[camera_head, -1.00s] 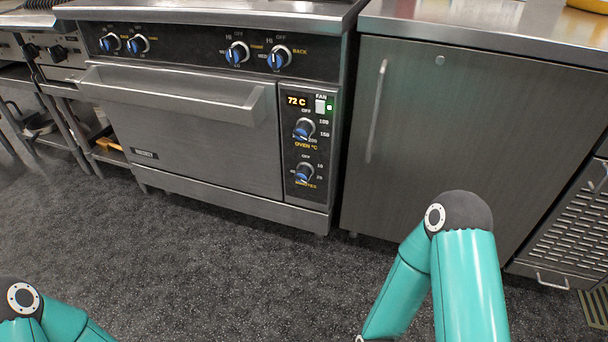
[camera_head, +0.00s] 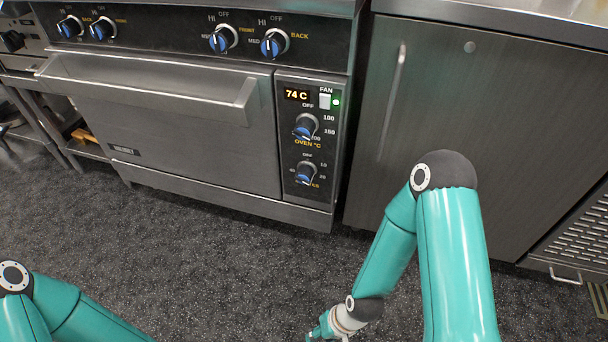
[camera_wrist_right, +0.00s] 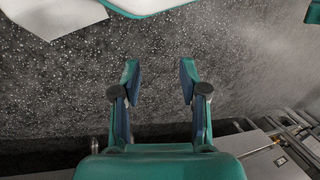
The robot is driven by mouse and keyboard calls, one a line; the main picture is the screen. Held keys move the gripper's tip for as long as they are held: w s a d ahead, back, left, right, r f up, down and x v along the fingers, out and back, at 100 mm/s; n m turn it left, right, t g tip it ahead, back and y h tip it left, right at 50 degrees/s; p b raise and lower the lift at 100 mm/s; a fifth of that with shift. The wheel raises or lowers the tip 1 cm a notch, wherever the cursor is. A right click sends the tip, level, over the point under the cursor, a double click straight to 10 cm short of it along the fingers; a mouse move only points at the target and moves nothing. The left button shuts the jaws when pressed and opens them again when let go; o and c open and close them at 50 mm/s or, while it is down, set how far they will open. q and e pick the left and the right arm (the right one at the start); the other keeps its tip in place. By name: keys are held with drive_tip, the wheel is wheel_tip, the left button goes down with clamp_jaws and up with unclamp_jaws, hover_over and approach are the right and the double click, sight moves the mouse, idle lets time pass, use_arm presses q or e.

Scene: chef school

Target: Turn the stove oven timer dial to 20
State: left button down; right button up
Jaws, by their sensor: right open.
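The oven timer dial (camera_head: 305,174) is the lower black-and-blue knob on the stove's right-hand panel in the head view. Its markings include OFF at the top and 10 and 20 on the right; its exact setting is too small to read. My right gripper (camera_head: 325,328) is low in front of the stove, well below the dial and apart from it. In the right wrist view the same gripper (camera_wrist_right: 159,78) is open and empty, with the dark floor behind its fingers. My left arm shows at the bottom left, but its gripper is out of view.
The oven temperature dial (camera_head: 305,127) sits just above, under a display (camera_head: 297,95) reading 74 C and a fan switch (camera_head: 325,101). The oven door handle (camera_head: 150,88) juts out to the left. A steel cabinet (camera_head: 470,110) stands right. The floor (camera_head: 220,260) ahead is clear.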

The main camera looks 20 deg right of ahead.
drive_tip(key=shift+o, duration=1.2)
drive_tip(key=shift+s+a, duration=0.1)
drive_tip(key=shift+a, duration=0.05)
drive_tip(key=shift+o, duration=1)
drive_tip(key=s+a+n+g, duration=0.1)
drive_tip(key=s+a+n, duration=0.1)
drive_tip(key=shift+a+n+g, duration=0.15)
drive_tip(key=shift+n+g, duration=0.25)
drive_tip(key=s+d+n+g+h+b, duration=0.1)
drive_tip(key=s+d+n+g+h, duration=0.45)
drive_tip(key=n, duration=0.75)
drive_tip(key=n+t+h+b, duration=0.2)
drive_tip(key=n+t+h, duration=0.95)
drive_tip(key=t, duration=1.05)
approach(302, 182)
drive_tip(key=w+d+y+b, duration=0.1)
drive_tip(key=w+d, duration=0.1)
drive_tip(key=w+d+r+n+y+b, duration=0.1)
drive_tip(key=w+d, duration=0.1)
drive_tip(key=w, duration=0.1)
drive_tip(key=w+d+r+n+y+b, duration=0.1)
drive_tip(key=w+d+b, duration=0.1)
drive_tip(key=w+d, duration=0.1)
drive_tip(key=shift+w+n, duration=0.15)
drive_tip(key=shift+n, duration=0.1)
drive_tip(key=shift+w+d, duration=0.25)
drive_tip(key=shift+w, duration=0.2)
